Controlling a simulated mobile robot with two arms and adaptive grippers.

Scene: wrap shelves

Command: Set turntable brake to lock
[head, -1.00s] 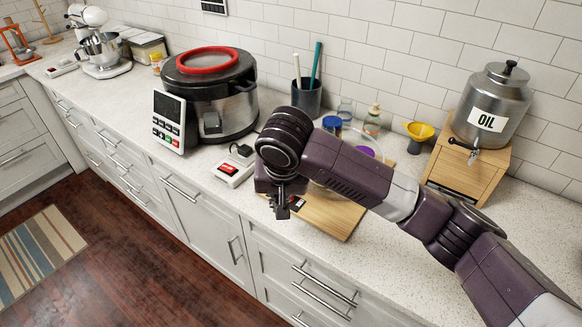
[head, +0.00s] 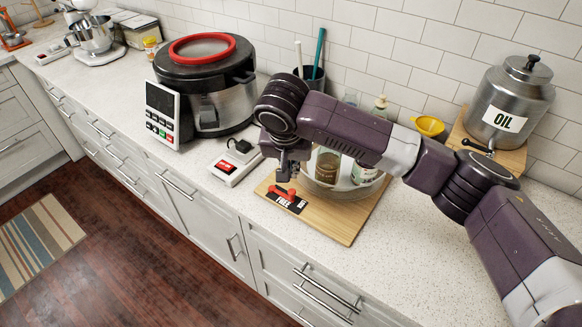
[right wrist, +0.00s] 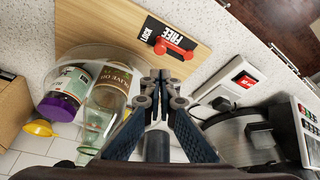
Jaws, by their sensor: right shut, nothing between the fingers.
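The turntable brake is a small red lever (head: 286,192) on a black plate (head: 291,204) at the front of a wooden board (head: 338,226). In the right wrist view the red lever (right wrist: 176,48) lies beside the word FREE, with LOCK at the plate's other end. The clear round turntable (head: 345,192) carries bottles and jars and is partly hidden by my right arm. My right gripper (head: 287,172) points down just behind the lever, shut and empty. Its closed tips (right wrist: 160,80) appear apart from the lever, though the height gap is unclear. My left gripper is not in view.
An oil canister (head: 511,100) on a wooden stand and a yellow funnel (head: 429,126) are at the right. The counter right of the board is clear.

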